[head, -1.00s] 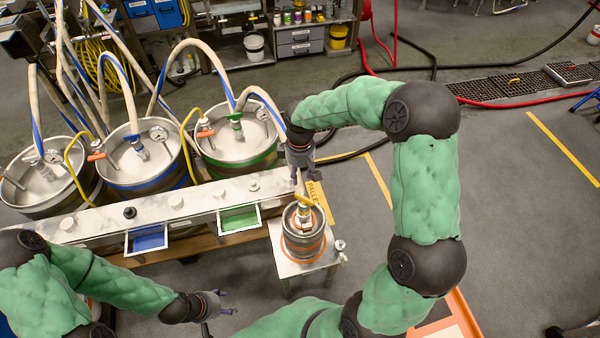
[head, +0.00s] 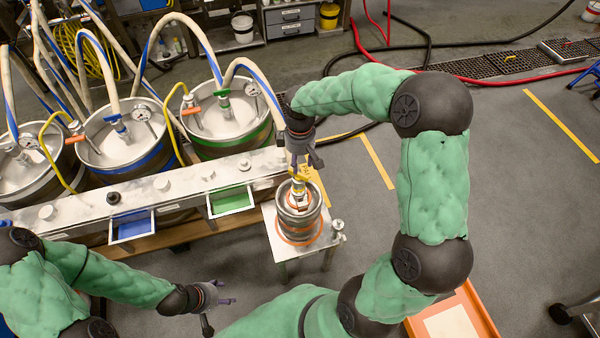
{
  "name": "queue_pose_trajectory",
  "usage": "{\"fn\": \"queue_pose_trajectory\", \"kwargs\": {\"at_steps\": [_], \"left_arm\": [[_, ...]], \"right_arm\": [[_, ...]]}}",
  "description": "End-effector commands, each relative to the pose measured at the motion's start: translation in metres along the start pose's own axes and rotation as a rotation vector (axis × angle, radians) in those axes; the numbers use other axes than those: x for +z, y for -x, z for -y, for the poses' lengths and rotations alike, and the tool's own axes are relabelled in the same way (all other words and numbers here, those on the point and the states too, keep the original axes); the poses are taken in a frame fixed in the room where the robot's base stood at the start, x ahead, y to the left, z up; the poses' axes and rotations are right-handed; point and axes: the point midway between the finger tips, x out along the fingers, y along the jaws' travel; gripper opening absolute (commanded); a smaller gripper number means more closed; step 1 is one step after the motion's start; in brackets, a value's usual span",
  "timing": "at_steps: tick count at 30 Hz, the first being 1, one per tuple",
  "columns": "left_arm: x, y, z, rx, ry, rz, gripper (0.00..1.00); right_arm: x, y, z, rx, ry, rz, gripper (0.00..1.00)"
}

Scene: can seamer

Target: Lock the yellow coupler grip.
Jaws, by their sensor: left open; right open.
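A small steel keg (head: 299,222) with an orange band stands upright on a low metal stand (head: 275,235). The coupler with its yellow grip (head: 299,177) is on top of the keg, partly hidden by my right gripper. My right gripper (head: 303,166) is open and points down right at the yellow grip. I cannot tell whether its fingers touch the grip or straddle it. My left gripper (head: 226,292) is open and empty, low over the floor left of the stand and well apart from the keg.
A metal bench (head: 190,190) with a blue bin (head: 132,227) and a green bin (head: 230,201) runs left of the stand. Large hosed kegs (head: 228,110) stand behind it. A small gauge or fitting (head: 338,226) sits at the stand's right edge. An orange-edged tray (head: 473,300) is at lower right.

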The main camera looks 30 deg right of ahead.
Motion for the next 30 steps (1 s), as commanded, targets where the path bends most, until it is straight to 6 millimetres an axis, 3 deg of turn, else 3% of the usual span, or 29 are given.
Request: {"fn": "queue_pose_trajectory", "kwargs": {"at_steps": [3,9,22,23,27,30], "left_arm": [[0.0,-0.009,0.003,0.0,0.0,0.0,0.59],[0.0,-0.016,0.006,0.0,0.0,0.0,0.59],[-0.001,-0.018,0.006,0.0,0.0,0.0,0.59],[-0.001,-0.018,0.006,0.0,0.0,0.0,0.59],[-0.001,-0.018,0.006,0.0,0.0,0.0,0.59],[-0.001,-0.018,0.006,0.0,0.0,0.0,0.59]], "right_arm": [[0.001,-0.024,0.0,-0.001,0.0,0.002,0.42],[0.0,-0.048,0.0,0.0,-0.001,0.0,0.42],[0.0,-0.056,-0.001,0.001,-0.001,-0.001,0.42],[0.0,-0.056,-0.001,0.001,-0.001,-0.001,0.4],[0.0,-0.056,-0.001,0.001,-0.001,-0.001,0.0],[0.0,-0.056,-0.001,0.001,-0.001,-0.001,0.0]]}}
